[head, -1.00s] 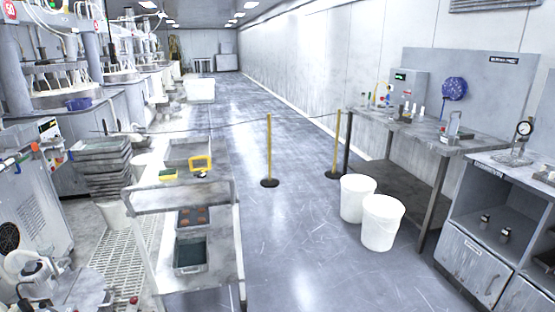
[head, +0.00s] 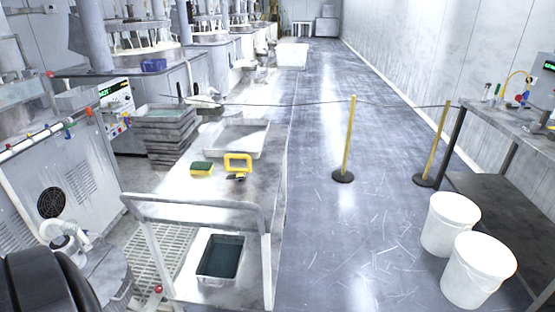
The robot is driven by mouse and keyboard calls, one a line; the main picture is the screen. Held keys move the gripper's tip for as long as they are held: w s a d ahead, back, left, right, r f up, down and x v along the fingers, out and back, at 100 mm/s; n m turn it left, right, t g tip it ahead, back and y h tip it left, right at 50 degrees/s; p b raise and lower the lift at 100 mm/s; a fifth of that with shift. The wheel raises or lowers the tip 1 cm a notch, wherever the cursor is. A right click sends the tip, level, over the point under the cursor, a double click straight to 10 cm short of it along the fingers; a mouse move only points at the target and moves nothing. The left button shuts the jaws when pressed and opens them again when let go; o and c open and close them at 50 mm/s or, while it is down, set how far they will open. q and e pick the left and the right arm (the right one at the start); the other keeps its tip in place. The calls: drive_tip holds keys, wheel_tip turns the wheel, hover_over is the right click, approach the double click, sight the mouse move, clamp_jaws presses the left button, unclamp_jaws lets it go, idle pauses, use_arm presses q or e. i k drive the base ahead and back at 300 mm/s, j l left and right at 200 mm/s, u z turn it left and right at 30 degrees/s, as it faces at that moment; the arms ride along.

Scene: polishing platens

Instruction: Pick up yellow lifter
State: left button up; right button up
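The yellow lifter (head: 238,161) is a yellow frame handle with a dark part at its base. It stands on the top of a grey metal cart (head: 215,200), left of the picture's middle. A yellow and green sponge (head: 202,168) lies just left of it, apart from it. Neither gripper can be made out in the head view. A dark rounded part of mine shows at the bottom left corner.
A pale tray (head: 238,140) lies behind the lifter on the cart, with stacked grey trays (head: 172,140) to the left. A raised rail (head: 190,209) crosses the cart's near end. White buckets (head: 478,270) and yellow posts (head: 347,140) stand right. The floor between is clear.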

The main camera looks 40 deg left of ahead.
sight(235, 171)
drive_tip(key=i+u, duration=0.3)
drive_tip(key=i, duration=0.2)
drive_tip(key=i+l+u, duration=0.25)
drive_tip(key=i, duration=0.25)
drive_tip(key=i+l+u, duration=0.3)
drive_tip(key=i, duration=0.2)
